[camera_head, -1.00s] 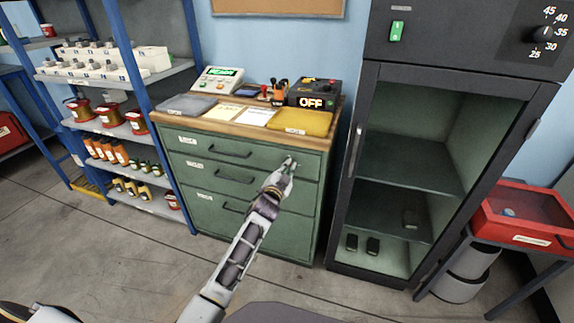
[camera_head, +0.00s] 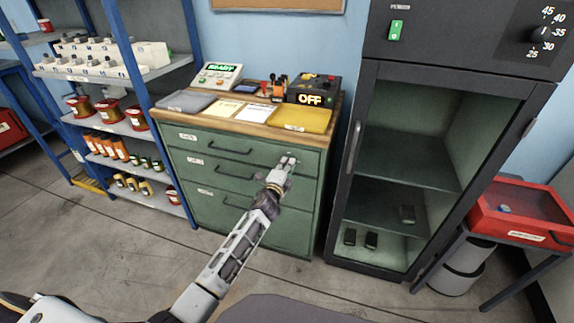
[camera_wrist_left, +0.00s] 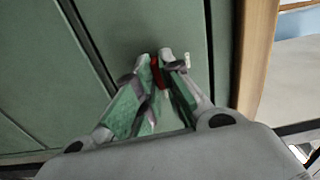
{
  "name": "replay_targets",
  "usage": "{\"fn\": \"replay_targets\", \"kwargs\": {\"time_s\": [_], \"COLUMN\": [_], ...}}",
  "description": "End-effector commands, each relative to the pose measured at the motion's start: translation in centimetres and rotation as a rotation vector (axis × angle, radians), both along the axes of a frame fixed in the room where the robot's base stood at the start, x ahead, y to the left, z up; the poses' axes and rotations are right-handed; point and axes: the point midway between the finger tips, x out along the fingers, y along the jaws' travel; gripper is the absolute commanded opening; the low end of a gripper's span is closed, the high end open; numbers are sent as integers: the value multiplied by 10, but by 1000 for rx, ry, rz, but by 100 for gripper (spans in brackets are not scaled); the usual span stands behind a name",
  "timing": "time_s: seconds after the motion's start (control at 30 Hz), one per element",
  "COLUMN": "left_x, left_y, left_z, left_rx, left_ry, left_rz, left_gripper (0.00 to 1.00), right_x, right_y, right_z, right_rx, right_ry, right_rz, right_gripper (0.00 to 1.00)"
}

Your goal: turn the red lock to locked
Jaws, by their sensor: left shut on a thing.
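The red lock (camera_wrist_left: 156,74) is a small red piece on the green front of the drawer cabinet (camera_head: 190,165). In the left wrist view it sits between the tips of my left gripper (camera_wrist_left: 160,68), which is shut on it. Most of the lock is hidden by the fingers. In the head view my left gripper (camera_head: 287,161) is at the right end of the top drawer front and covers the lock. A small pale mark (camera_wrist_left: 187,60) shows beside the fingertips. My right gripper is not in view.
The worktop carries a yellow folder (camera_head: 302,119), papers and a black box (camera_head: 312,90) reading OFF. A dark glass-fronted cabinet (camera_head: 345,205) stands close on the right. A blue-framed shelf (camera_head: 165,125) stands on the left. The floor in front is clear.

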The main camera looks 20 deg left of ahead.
Motion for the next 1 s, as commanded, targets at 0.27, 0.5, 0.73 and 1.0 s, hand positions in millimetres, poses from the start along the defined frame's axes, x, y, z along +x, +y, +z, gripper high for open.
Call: {"fn": "replay_targets", "kwargs": {"time_s": [0.27,0.5,0.73,1.0], "left_x": [2,2,2,2], "left_y": [2,2,2,2], "left_z": [6,7,7,4], "left_rx": [75,84,83,80], "left_ry": [-13,-13,-14,-9], "left_rz": [1,2,2,2], "left_gripper": [0,0,19,30], "right_x": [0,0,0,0], "right_y": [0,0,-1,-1], "right_z": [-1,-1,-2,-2], "right_rx": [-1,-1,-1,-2], "right_ry": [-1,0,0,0], "right_rz": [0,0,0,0], "right_gripper": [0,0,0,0]}}
